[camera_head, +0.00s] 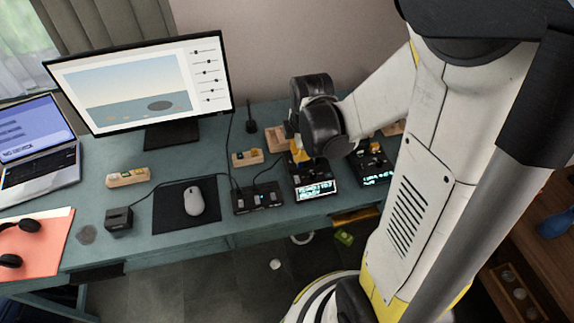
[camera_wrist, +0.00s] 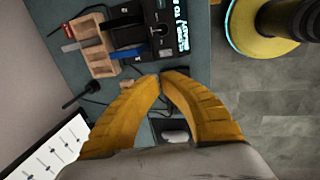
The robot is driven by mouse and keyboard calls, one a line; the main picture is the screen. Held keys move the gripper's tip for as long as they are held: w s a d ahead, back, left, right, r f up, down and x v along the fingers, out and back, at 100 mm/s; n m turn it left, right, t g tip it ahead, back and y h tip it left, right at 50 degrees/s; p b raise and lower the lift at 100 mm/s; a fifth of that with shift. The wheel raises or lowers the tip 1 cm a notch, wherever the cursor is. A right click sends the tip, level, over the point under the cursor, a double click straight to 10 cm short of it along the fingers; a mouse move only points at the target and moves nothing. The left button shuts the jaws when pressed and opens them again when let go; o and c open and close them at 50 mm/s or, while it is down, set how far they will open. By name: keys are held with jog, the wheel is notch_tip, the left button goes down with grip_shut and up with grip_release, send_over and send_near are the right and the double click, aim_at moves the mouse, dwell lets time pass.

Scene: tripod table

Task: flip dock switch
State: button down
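My gripper's yellow fingers meet at their tips (camera_wrist: 161,77) in the wrist view, with nothing seen between them. In the head view my gripper (camera_head: 300,152) hangs over the back of a black box with a lit display (camera_head: 316,187). A black box with a display and a small lever (camera_wrist: 162,28) also shows beyond the fingertips in the wrist view. A flat black box with cables (camera_head: 257,198) sits right of the mouse pad. Another lit black box (camera_head: 374,166) stands further right. Which box is the dock, and its switch position, I cannot tell.
A wooden rack (camera_wrist: 92,45) with slotted pieces stands beside the box in the wrist view. The teal desk (camera_head: 205,240) also holds a monitor (camera_head: 140,85), laptop (camera_head: 35,145), mouse (camera_head: 194,201) and small cube (camera_head: 119,220). Cables run behind the boxes. My arm hides the desk's right end.

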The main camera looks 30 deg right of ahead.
aim_at(294, 180)
jog(key=shift+f, duration=0.15)
jog(key=b+x, duration=0.6)
jog(key=x, duration=0.7)
jog(key=shift+w+f, duration=0.15)
jog(key=shift+f, duration=0.2)
jog(key=shift+w+d+f+g+b, duration=0.1)
jog(key=shift+w+f+g+b, duration=0.1)
jog(key=shift+f+g+b, duration=0.35)
jog(key=shift+g, duration=0.25)
jog(key=shift+y, duration=0.3)
jog(key=shift+s+r, duration=0.1)
jog(key=shift+s, duration=0.05)
jog(key=shift+s+r, duration=0.3)
jog(key=shift+s, duration=0.25)
